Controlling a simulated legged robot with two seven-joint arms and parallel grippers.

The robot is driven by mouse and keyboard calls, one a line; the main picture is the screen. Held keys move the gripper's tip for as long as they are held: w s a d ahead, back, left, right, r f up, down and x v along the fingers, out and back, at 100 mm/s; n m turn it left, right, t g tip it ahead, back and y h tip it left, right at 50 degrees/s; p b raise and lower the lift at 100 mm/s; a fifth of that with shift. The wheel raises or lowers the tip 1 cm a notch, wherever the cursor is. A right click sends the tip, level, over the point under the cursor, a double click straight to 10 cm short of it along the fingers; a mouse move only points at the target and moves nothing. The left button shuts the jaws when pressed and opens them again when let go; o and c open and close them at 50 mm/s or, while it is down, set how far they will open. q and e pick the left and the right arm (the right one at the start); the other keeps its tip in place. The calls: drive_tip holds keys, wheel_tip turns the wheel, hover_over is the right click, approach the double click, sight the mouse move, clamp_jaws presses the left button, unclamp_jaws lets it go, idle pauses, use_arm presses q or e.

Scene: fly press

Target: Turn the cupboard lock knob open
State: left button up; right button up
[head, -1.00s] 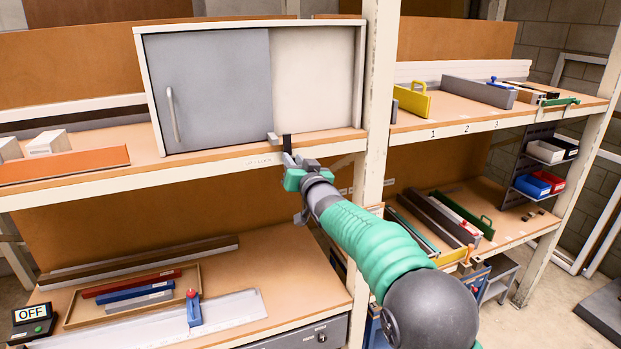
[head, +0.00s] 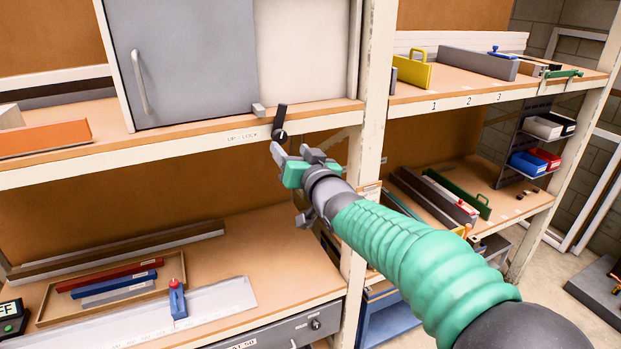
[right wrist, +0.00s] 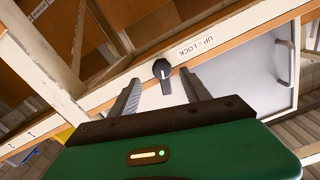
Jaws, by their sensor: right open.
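The lock knob (head: 281,122) is a black lever on a round hub, on the shelf's front edge below the cupboard (head: 195,60). Its lever points up, tilted slightly right. The label beside it reads "UP = LOCK" (head: 242,137). The cupboard has a grey sliding door with a handle, standing on the left. My right gripper (head: 294,153) is open and empty, just below the knob in the head view. In the right wrist view the knob (right wrist: 163,73) appears between and beyond the two open fingers (right wrist: 159,78), apart from them. My left gripper is out of view.
A pale upright post (head: 372,110) stands close right of the knob. A small grey block (head: 258,109) sits at the door's lower right corner. The lower shelf holds a tray of bars (head: 50,313) and a red-and-blue tool (head: 178,298). Space in front of the knob is clear.

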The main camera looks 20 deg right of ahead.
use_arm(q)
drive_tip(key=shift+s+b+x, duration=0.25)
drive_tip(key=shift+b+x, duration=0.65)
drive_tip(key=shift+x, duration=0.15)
use_arm(e)
drive_tip(key=s, duration=0.9)
drive_tip(key=shift+s+d+f, duration=0.2)
drive_tip(key=shift+s, duration=0.15)
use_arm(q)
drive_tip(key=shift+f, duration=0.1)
use_arm(e)
drive_tip(key=shift+w, duration=0.15)
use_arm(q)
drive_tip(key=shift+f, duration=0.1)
use_arm(e)
drive_tip(key=shift+f, duration=0.1)
